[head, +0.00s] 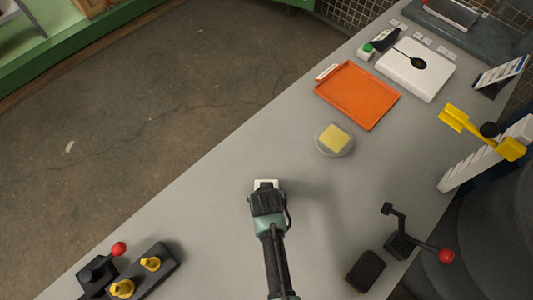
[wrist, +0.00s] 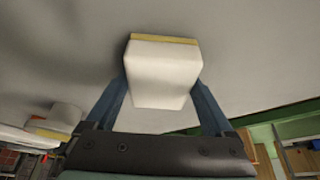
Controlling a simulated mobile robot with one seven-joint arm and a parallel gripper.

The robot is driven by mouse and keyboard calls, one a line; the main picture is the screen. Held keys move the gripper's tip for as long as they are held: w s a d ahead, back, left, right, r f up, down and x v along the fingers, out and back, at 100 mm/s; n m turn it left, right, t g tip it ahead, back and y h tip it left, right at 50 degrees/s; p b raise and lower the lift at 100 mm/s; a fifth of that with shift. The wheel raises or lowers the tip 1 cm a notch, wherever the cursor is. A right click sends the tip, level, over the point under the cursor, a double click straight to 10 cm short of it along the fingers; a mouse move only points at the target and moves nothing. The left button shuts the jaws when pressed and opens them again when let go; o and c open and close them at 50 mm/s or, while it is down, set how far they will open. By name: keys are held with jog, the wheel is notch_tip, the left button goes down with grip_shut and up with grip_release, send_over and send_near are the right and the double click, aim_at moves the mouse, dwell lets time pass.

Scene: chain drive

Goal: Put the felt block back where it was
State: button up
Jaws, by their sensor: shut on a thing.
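My gripper (head: 265,190) is above the grey counter, left of the middle of its width. It is shut on a pale block, which I take to be the felt block (head: 266,183). In the wrist view the felt block (wrist: 164,75) sits between the two blue-grey fingers (wrist: 160,100). It is off-white with a thin yellow layer along its far end. Whether it touches the counter is unclear. In the head view only a small white part shows past my gripper.
A round dish with a yellow pad (head: 334,138) lies up and right of my gripper. Beyond are an orange tray (head: 358,95) and a white board (head: 416,69). A black block (head: 366,270) and red-knobbed lever (head: 408,241) stand lower right. A fixture with yellow pegs (head: 136,276) is lower left.

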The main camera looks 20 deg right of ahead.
jog(key=shift+f, duration=0.1)
jog(key=o, duration=0.9)
jog(key=v, duration=1.2)
jog(key=shift+p, duration=0.4)
jog(key=shift+w, duration=0.1)
